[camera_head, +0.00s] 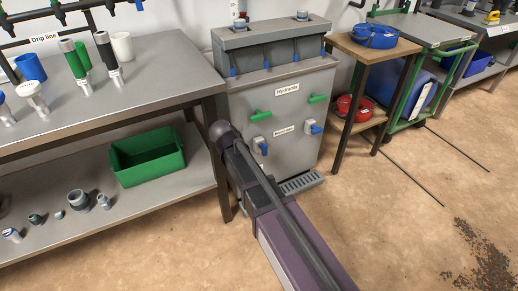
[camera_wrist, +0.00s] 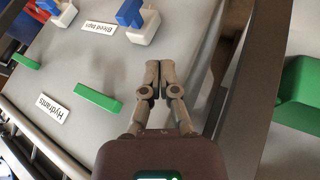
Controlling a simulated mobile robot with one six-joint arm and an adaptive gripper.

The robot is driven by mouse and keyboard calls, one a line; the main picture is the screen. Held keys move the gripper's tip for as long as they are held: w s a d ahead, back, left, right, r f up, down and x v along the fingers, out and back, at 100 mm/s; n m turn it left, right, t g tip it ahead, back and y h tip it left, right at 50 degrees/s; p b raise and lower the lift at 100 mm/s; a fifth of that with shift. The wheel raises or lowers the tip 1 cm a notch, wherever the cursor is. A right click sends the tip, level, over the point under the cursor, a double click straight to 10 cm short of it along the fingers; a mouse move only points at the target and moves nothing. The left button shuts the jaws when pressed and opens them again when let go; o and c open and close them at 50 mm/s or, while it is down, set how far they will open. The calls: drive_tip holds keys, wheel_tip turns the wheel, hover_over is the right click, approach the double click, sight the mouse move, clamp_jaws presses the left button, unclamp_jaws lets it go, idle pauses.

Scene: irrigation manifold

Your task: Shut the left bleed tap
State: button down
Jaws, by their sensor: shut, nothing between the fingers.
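The left bleed tap (camera_head: 259,142) has a white body and a blue handle, on the grey cabinet front below the left green lever. In the wrist view, which is turned round, this tap (camera_wrist: 143,27) is at the top middle. I cannot tell its handle's exact setting. The right bleed tap (camera_head: 312,127) is similar and also shows in the wrist view (camera_wrist: 62,13). My gripper (camera_wrist: 152,66) is shut and empty, apart from the left tap, its tips just below it in the wrist picture. My gripper is hidden in the head view.
Green hydrant levers (camera_head: 261,114) (camera_head: 317,99) stick out above the taps. A steel bench (camera_head: 150,98) with a green bin (camera_head: 148,156) on its lower shelf stands close at left. A wooden stand (camera_head: 376,50) is at right. A floor grate (camera_head: 302,183) lies below the cabinet.

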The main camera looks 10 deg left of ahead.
sight(263, 148)
drive_tip(key=shift+w+f, duration=0.1)
drive_tip(key=shift+f, duration=0.05)
drive_tip(key=w+d+f+b, duration=0.5)
drive_tip(key=w+f+b, duration=0.2)
drive_tip(key=b, duration=0.1)
drive_tip(key=shift+w+f, duration=0.35)
drive_tip(key=shift+w, duration=0.05)
idle(0.8)
drive_tip(key=shift+d, duration=0.1)
idle(0.4)
drive_tip(key=shift+a, duration=0.2)
